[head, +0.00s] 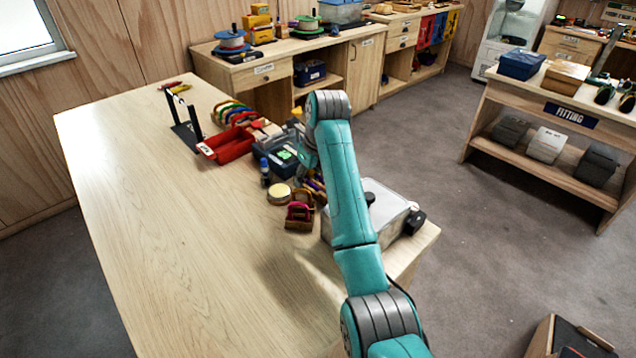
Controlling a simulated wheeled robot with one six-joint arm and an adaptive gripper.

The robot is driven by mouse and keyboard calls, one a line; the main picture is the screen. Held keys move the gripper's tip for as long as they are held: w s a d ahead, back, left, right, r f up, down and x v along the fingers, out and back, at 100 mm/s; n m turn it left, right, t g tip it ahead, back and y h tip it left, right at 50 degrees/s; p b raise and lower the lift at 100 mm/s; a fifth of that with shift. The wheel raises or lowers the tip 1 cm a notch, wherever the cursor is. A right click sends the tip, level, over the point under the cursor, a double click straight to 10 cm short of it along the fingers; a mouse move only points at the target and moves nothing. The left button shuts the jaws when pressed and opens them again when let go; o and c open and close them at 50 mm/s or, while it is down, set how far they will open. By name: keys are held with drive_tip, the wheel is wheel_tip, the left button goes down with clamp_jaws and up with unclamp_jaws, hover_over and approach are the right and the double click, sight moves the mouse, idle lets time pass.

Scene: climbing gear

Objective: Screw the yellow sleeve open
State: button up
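I cannot clearly make out a yellow sleeve. A row of coloured carabiners (232,112), in green, yellow, red and blue, stands on the wooden workbench (150,230) beyond the red tray. Small yellow and purple pieces (316,186) show partly beside my arm, too small to identify. My teal arm reaches over the bench's right part and bends down at its far end. My gripper (304,152) is mostly hidden by the arm and the clutter; its fingers and anything between them cannot be seen.
A black stand (187,135), red tray (230,144), dark box (275,158), blue bottle (265,172), round tin (279,193) and dark red item (299,215) crowd the bench. A grey case (393,210) sits right of my arm. The bench's left and front are clear.

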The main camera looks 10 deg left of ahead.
drive_tip(key=shift+r, duration=0.1)
drive_tip(key=shift+r, duration=1.35)
drive_tip(key=shift+w+d, duration=0.45)
drive_tip(key=shift+w, duration=0.15)
drive_tip(key=shift+f, duration=0.1)
drive_tip(key=shift+f, duration=0.4)
drive_tip(key=shift+d+f, duration=0.1)
drive_tip(key=shift+f, duration=0.85)
drive_tip(key=shift+s+a, duration=0.5)
drive_tip(key=shift+s, duration=0.15)
